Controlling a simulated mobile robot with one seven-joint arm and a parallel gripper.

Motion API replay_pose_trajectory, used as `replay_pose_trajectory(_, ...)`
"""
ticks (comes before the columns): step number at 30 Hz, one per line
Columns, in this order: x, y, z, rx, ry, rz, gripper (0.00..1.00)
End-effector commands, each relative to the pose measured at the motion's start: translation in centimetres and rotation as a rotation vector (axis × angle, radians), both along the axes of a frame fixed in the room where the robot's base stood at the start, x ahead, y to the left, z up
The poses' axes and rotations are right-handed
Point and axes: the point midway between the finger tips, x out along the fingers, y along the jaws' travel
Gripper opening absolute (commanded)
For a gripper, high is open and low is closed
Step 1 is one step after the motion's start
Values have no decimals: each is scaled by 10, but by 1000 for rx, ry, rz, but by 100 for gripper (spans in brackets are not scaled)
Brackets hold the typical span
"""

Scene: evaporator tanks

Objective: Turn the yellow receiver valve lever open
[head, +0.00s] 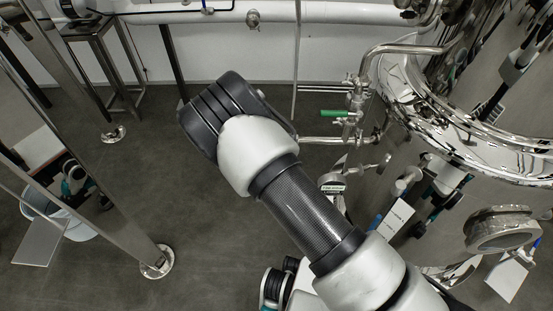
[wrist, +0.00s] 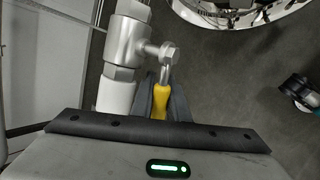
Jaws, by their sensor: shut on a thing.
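In the wrist view, the yellow valve lever (wrist: 160,103) points down toward my gripper from a metal stem with a hex nut (wrist: 167,52). The stem joins the side of a steel valve body (wrist: 124,42), with a white fitting below it. My gripper (wrist: 161,92) is shut on the yellow lever, with one dark finger on each side of it. In the head view, my arm covers the middle, and neither the gripper nor the yellow lever can be seen.
In the head view, a green-handled valve (head: 334,114) sits on pipework beside the large shiny tank (head: 450,160) at the right. A steel frame post (head: 120,195) and a bucket (head: 62,215) stand at the left. Dark floor lies open between post and arm.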

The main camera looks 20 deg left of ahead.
Motion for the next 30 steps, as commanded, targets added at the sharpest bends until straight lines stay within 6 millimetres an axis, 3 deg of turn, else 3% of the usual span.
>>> replay_pose_trajectory(12, -1, 2, 0, 8, 4, 1, 0)
replay_pose_trajectory(13, -1, 2, 0, 8, 4, 1, 18)
replay_pose_trajectory(16, -1, 2, 1, 8, 3, 1, 33)
replay_pose_trajectory(26, 2, 2, 3, 8, -3, 1, 33)
replay_pose_trajectory(30, 3, 3, 13, 9, -4, -2, 33)
